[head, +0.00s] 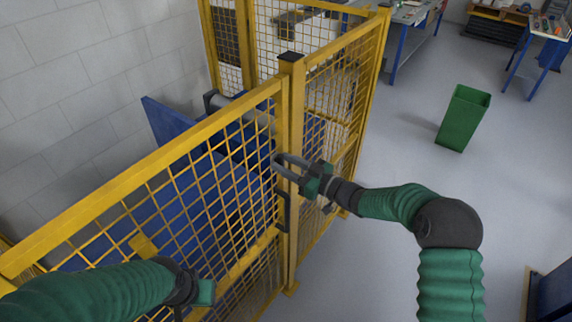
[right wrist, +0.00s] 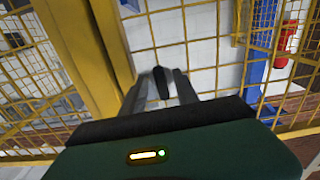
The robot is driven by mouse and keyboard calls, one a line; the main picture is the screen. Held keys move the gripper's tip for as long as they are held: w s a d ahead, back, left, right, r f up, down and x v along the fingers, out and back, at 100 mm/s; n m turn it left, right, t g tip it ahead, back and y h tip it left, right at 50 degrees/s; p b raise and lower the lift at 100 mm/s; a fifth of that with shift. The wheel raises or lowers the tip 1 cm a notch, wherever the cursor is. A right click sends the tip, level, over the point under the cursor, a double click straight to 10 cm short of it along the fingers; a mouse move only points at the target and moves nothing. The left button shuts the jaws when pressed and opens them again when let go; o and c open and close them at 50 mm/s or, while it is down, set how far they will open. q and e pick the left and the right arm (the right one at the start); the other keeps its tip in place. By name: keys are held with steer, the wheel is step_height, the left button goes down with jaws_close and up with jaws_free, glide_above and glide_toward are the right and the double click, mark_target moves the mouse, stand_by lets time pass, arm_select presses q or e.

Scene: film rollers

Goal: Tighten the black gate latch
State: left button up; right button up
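The yellow mesh gate (head: 150,203) meets a yellow post (head: 291,120) near the middle of the head view. A black handle-shaped piece (head: 284,211) sits on the gate edge beside the post. My right gripper (head: 279,163) is at the post, above that piece, with its two fingers apart. In the right wrist view a small black piece (right wrist: 161,80), perhaps the latch, shows between the fingers of the right gripper (right wrist: 160,86); gaps show on both sides of it. My left gripper (head: 195,295) is at the bottom of the head view, its fingers mostly hidden or cut off.
Behind the fence are a blue panel (head: 165,133) and a grey block wall (head: 80,90). A green bin (head: 461,120) stands on open grey floor at right. Blue-legged workbenches (head: 405,30) stand at the back. In the right wrist view a red extinguisher-like object (right wrist: 285,45) shows.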

steer(key=b+v, duration=0.3)
steer(key=v, duration=1.4)
steer(key=shift+w, duration=0.15)
